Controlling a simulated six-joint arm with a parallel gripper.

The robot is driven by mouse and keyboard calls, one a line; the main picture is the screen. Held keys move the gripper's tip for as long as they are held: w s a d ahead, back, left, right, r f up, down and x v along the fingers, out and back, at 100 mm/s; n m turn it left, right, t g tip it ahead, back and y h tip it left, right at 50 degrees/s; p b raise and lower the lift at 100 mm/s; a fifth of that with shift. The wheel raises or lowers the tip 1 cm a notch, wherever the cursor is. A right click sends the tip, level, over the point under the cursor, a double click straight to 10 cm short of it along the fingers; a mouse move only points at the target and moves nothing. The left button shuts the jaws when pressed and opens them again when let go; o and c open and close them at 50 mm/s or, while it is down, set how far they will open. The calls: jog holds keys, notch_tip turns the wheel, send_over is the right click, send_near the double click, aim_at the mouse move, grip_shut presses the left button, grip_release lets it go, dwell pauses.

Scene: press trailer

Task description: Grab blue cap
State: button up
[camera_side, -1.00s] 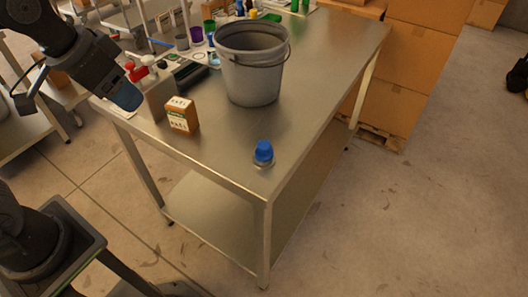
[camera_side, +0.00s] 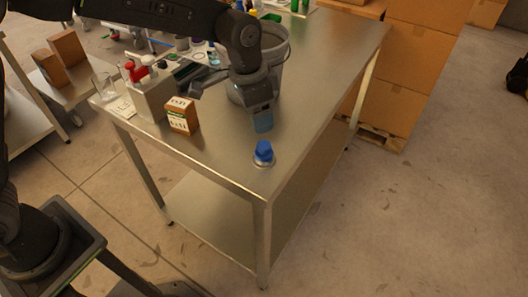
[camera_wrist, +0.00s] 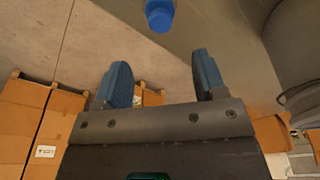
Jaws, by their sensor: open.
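The blue cap (camera_side: 264,151) sits on a small, short clear or metallic base near the front corner of the steel table (camera_side: 240,165). In the wrist view the blue cap (camera_wrist: 160,14) shows at the top edge, partly cut off, beyond the fingertips and roughly between them sideways. My gripper (camera_side: 263,122) is just behind the cap in the side view, above the table and apart from the cap. In the wrist view my gripper (camera_wrist: 162,75) has its two blue fingers spread with nothing between them.
A grey bucket (camera_side: 281,70) stands close behind my gripper. An orange and white box (camera_side: 182,116) and a grey holder with red-topped items (camera_side: 152,98) stand to the left. The table around the cap is clear. Cardboard boxes (camera_side: 411,54) are stacked beyond the table.

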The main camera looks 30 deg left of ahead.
aim_at(264, 144)
jog(key=f, duration=0.7)
jog(key=w+d+f, duration=0.1)
jog(key=f, duration=0.2)
jog(key=shift+w+f, duration=0.1)
jog(key=shift+f, duration=0.05)
jog(key=c, duration=1.1)
